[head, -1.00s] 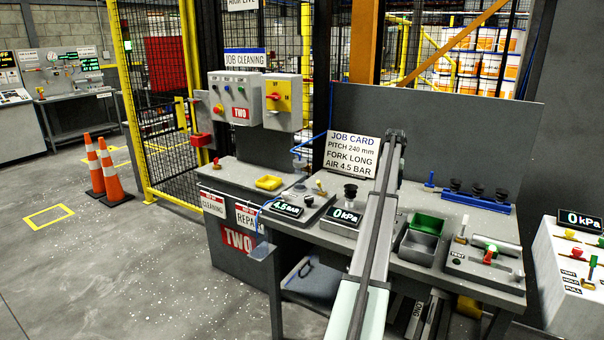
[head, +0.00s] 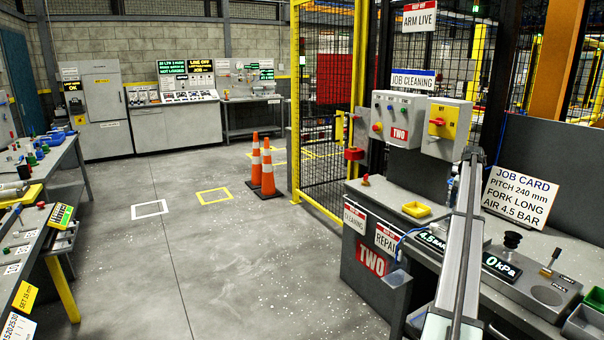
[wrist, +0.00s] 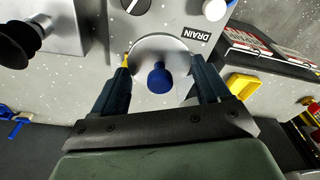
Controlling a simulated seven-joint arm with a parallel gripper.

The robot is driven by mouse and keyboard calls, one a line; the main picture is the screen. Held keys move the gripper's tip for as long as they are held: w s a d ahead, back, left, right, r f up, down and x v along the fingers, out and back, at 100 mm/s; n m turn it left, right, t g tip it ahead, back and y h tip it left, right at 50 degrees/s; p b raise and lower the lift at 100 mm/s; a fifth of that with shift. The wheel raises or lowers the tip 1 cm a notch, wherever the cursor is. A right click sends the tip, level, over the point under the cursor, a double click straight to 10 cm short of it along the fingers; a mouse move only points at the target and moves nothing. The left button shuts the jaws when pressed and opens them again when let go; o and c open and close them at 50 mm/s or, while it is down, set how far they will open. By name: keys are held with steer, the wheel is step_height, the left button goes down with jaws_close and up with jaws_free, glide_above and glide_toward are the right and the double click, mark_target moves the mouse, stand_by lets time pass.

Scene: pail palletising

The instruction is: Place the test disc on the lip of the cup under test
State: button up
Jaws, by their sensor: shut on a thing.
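The test disc (wrist: 150,46) is a pale grey round plate with a blue knob (wrist: 159,79) in its middle. My gripper (wrist: 161,70) is shut on the disc, with one dark finger at each side. The cup under test appears to be the black cup (head: 512,240) standing on a grey fixture (head: 540,285) beside the 0 kPa display. A black cup (wrist: 20,33) also shows at the upper left of the wrist view, apart from the disc. In the head view my own arm hides the gripper and disc.
A grey panel marked DRAIN (wrist: 193,35) lies behind the disc. A yellow tray (head: 416,210) sits further left on the bench. The job card (head: 520,195) stands behind the black cup. Open floor lies left of the bench.

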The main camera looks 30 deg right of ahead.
steer(key=w+a+f+n, duration=0.25)
steer(key=w+a, duration=0.35)
steer(key=a, duration=0.9)
steer(key=w+a+f+n, duration=0.25)
steer(key=w+a, duration=0.25)
steer(key=a, duration=1)
steer(key=w+a+f+n, duration=0.25)
steer(key=w+a, duration=0.35)
steer(key=a, duration=0.9)
steer(key=s+a+f+n, duration=0.2)
steer(key=s+a, duration=0.1)
steer(key=a, duration=1.2)
steer(key=s+a+f+n, duration=0.2)
steer(key=s+a, duration=0.1)
steer(key=a, duration=1.2)
steer(key=s+a+f+n+y, duration=0.1)
steer(key=s+a+f+n, duration=0.1)
steer(key=a, duration=1.3)
steer(key=shift+s+f+t, duration=0.2)
steer(key=shift+s+t, duration=0.2)
